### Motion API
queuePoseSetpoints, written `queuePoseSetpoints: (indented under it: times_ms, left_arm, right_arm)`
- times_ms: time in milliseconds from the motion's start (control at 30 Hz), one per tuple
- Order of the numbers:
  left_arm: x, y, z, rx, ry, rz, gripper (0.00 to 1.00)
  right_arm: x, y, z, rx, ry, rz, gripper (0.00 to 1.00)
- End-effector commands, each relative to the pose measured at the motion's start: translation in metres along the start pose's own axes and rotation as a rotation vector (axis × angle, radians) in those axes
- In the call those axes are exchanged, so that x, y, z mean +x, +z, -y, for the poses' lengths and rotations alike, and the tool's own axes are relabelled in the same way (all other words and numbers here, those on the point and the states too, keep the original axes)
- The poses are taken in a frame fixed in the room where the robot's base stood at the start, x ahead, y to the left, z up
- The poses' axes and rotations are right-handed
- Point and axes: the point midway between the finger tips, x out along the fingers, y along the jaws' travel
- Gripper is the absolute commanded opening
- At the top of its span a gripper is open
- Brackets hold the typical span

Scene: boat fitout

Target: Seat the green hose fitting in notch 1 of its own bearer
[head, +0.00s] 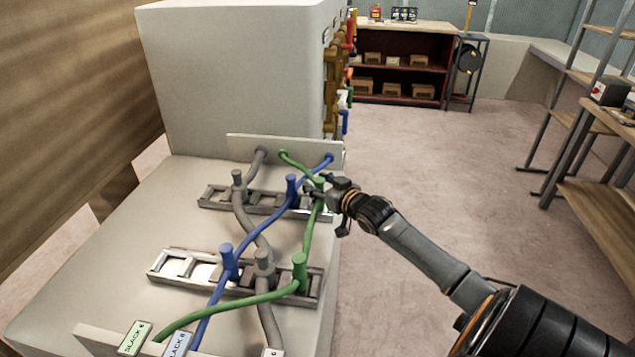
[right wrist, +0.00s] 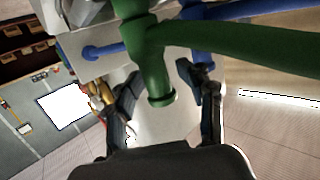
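In the head view a green hose (head: 308,232) runs along the white bench, with one green fitting (head: 318,184) at the right end of the far bearer (head: 212,197) and another green fitting (head: 299,268) at the right end of the near bearer (head: 163,264). My right gripper (head: 313,190) is at the far green fitting. In the right wrist view the green fitting (right wrist: 153,65) lies between the two fingers of my right gripper (right wrist: 158,85). The fingers are spread, with a gap on the right side. Whether the left finger touches it, and which notch it is in, I cannot tell. My left gripper is not in view.
A white upright plate (head: 240,148) stands behind the far bearer. The floor (head: 440,165) to the right is free.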

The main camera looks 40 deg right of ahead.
Motion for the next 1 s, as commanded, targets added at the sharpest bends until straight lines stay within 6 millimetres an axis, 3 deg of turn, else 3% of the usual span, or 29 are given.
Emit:
queuePoseSetpoints:
  times_ms: [367, 800, 1000]
  left_arm:
    - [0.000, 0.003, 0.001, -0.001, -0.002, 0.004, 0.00]
    - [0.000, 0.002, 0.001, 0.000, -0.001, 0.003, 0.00]
    - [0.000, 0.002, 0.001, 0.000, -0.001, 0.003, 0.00]
  right_arm:
    - [-0.010, 0.002, 0.000, 0.001, -0.001, 0.002, 0.50]
    - [-0.089, 0.002, 0.000, -0.001, 0.000, 0.004, 0.50]
    - [-0.113, 0.001, 0.000, 0.001, 0.000, 0.002, 0.50]
